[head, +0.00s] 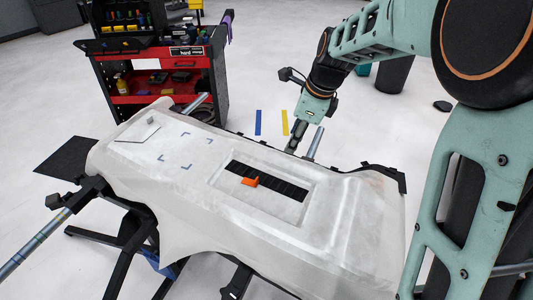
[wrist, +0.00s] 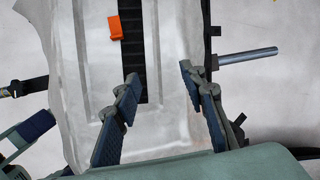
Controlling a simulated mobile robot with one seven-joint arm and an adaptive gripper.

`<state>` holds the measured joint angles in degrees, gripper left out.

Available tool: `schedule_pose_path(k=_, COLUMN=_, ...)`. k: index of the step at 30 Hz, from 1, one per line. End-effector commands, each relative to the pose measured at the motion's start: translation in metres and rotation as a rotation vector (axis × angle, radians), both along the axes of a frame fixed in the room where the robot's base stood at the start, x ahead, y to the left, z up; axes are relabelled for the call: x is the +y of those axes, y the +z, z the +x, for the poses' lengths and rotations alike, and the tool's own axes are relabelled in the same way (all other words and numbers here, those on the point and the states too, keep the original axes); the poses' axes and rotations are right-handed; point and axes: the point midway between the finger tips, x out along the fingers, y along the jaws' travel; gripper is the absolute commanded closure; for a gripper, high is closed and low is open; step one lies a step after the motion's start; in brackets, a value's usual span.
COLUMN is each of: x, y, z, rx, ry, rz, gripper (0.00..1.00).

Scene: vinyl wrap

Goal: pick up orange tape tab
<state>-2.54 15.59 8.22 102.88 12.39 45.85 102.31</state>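The orange tape tab (head: 250,181) rests on the black strip (head: 284,188) of the white-covered panel, near the strip's middle left. It also shows in the wrist view (wrist: 116,28), at the upper left, partly on the black strip and partly on the white cover. My gripper (wrist: 160,72) is open and empty in the wrist view, its two fingers spread wide. The tab lies beyond the fingertips, apart from them. In the head view my gripper (head: 292,140) hangs over the panel's far edge, behind and right of the tab; its fingers are partly hidden.
The white-covered panel (head: 340,225) lies on a dark stand with metal bars. A small white card (head: 136,133) and blue corner marks (head: 187,151) are at its left. A red and black tool cart (head: 165,85) stands behind. The cover around the tab is clear.

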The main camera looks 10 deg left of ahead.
Motion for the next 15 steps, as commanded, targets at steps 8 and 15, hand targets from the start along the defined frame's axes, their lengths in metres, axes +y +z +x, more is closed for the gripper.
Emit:
schedule_pose_path(k=8, x=0.068, y=-0.043, z=-0.048, rx=0.164, ry=-0.046, rz=0.147, gripper=0.62)
schedule_pose_path(k=15, x=0.083, y=-0.078, z=-0.045, rx=0.167, ry=-0.045, rz=0.150, gripper=0.62)
